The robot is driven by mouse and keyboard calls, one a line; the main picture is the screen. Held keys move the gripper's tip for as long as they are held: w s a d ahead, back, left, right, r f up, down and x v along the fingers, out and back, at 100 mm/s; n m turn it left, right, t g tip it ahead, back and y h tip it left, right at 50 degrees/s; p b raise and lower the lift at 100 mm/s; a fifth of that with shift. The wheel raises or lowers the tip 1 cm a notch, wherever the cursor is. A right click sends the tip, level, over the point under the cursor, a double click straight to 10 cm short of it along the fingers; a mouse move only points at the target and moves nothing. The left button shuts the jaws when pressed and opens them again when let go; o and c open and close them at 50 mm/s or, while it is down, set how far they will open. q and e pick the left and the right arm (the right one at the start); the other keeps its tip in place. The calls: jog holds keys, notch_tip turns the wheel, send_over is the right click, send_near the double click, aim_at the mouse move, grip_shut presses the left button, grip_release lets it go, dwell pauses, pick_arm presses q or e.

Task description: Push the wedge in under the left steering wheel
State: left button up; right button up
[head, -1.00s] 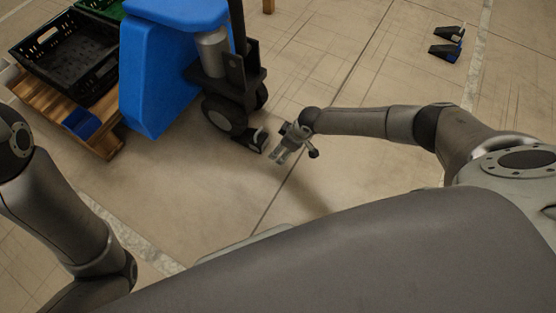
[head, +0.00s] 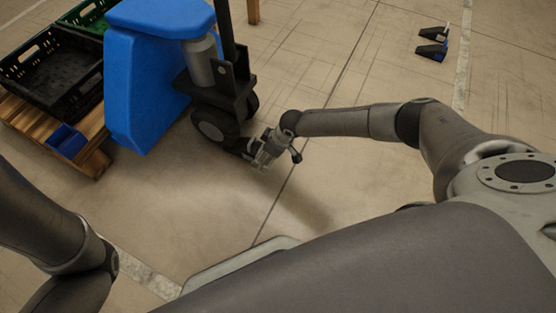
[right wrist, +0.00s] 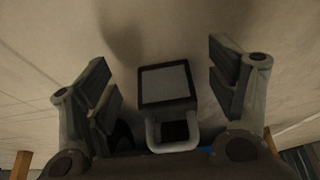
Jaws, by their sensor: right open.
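The wedge (head: 238,146) is a small dark block on the floor beside the nearer wheel (head: 210,127) of the blue truck. In the head view my right gripper (head: 263,160) covers part of it, and I cannot tell whether the wedge touches the wheel. In the right wrist view the wedge (right wrist: 166,86) shows a grey panel and a pale handle-like loop. My right gripper (right wrist: 168,75) is open, with one finger on each side of the wedge and visible gaps between. My left arm shows at the left, but its gripper is out of view.
The blue truck body (head: 150,85) stands at the left, with a second wheel (head: 252,104) behind the nearer one. A wooden pallet (head: 92,157) carries black and green crates and a small blue bin. Two other wedges (head: 432,45) lie far right. Floor between is clear.

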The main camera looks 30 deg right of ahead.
aim_at(248, 147)
jog(key=w+a+b, duration=0.2)
jog(key=w, duration=0.1)
jog(key=w+a+b, duration=0.1)
jog(key=shift+w+a+f, duration=0.25)
jog(key=shift+w+a, duration=0.15)
jog(key=shift+w+a+b, duration=0.2)
jog(key=shift+w+b, duration=0.05)
jog(key=shift+b, duration=0.3)
jog(key=shift+w+f+b, duration=0.1)
jog(key=shift+f+b, duration=0.25)
jog(key=shift+b, duration=0.2)
jog(key=shift+a, duration=0.1)
jog(key=c, duration=1.4)
jog(key=o, duration=1.4)
jog(key=shift+r, duration=0.1)
